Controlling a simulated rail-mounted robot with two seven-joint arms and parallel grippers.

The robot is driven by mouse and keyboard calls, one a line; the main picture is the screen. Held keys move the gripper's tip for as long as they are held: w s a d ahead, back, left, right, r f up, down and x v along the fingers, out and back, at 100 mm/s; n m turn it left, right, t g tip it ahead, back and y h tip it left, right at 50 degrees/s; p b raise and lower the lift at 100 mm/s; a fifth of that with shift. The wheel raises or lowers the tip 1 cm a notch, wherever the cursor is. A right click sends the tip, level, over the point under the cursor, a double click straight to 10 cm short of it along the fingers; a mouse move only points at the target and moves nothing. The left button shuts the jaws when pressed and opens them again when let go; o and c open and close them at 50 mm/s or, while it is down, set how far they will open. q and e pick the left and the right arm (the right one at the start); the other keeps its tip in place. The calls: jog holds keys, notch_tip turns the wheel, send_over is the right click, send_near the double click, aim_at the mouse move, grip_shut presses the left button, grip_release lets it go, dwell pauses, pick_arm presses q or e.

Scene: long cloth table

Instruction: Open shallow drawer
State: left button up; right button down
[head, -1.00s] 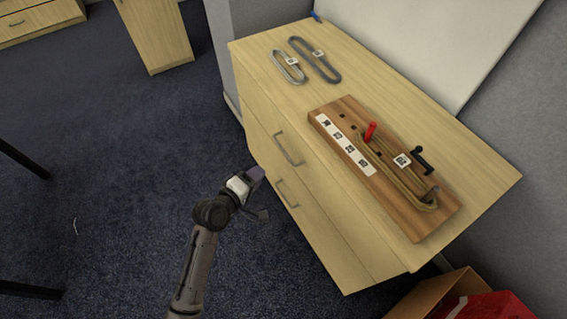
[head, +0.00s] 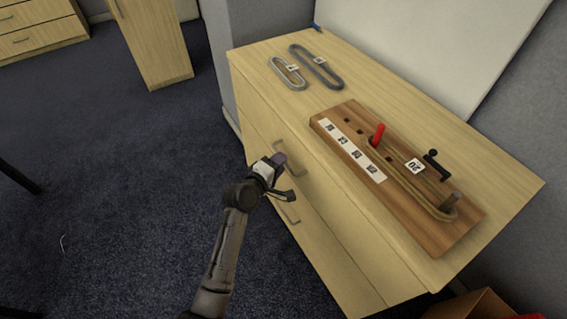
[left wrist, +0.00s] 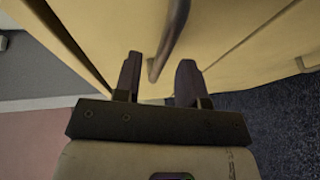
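The light wood cabinet has an upper drawer with a grey bar handle (head: 296,162) and a lower drawer with a similar handle (head: 289,211). Both drawer fronts look shut. My left gripper (head: 284,177) is in front of the cabinet, close to the upper handle. In the left wrist view its two dark fingers (left wrist: 160,65) are apart. A curved handle (left wrist: 172,38) runs down between them, and I cannot tell whether either finger touches it. My right gripper is not in view.
On the cabinet top (head: 440,137) lie a wooden board (head: 445,240) with a red peg (head: 378,134) and a belt, and two grey loops (head: 318,67). A cardboard box (head: 478,305) stands at bottom right.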

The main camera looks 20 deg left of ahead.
pick_arm(q)
jog(key=shift+b+x, duration=0.4)
jog(key=shift+x, duration=0.85)
grip_shut()
